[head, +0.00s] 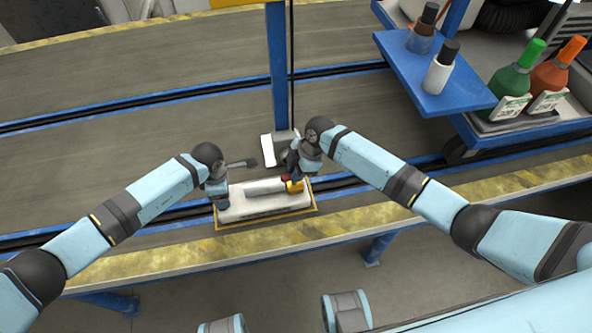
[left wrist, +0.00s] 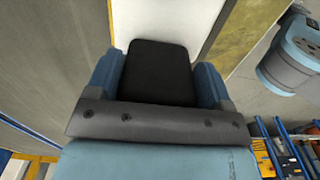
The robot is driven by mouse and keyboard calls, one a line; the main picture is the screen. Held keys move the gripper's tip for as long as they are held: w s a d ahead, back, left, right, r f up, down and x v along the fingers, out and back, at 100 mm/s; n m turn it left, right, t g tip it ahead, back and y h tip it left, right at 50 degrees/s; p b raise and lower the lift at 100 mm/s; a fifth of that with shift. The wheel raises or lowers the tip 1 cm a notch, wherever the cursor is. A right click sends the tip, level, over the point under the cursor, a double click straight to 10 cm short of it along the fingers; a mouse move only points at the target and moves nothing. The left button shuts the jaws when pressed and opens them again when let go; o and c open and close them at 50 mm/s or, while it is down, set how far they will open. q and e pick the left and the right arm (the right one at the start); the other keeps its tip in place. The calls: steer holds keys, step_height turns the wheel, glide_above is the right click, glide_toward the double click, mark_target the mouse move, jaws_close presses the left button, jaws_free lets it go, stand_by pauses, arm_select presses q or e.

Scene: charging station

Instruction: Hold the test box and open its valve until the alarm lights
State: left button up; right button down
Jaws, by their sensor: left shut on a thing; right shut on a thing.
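The test box (head: 262,207) is a low white box with a grey-white cylinder (head: 263,187) along its top. It lies on a yellow-edged base on the conveyor. A brass and red valve (head: 293,187) sits at the cylinder's right end. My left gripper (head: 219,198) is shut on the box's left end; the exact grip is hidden. In the left wrist view it (left wrist: 158,75) shows with a dark block between its blue fingers, over a white surface. My right gripper (head: 294,174) is shut at the valve, over its red part, and hides much of it. I see no lit alarm.
A blue post (head: 278,60) rises behind the box, with a white and grey object (head: 268,150) at its foot. A blue cart shelf (head: 425,75) with bottles stands at the back right. The yellow conveyor edge (head: 150,262) runs in front. The belt at left is clear.

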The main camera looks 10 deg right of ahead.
steer(key=shift+m+t, duration=0.3)
steer(key=shift+m, duration=0.3)
steer(key=c, duration=1)
jaws_free()
steer(key=shift+c, duration=0.2)
steer(key=v, duration=1.2)
arm_select(q)
steer(key=o, duration=1.1)
steer(key=shift+r, duration=0.15)
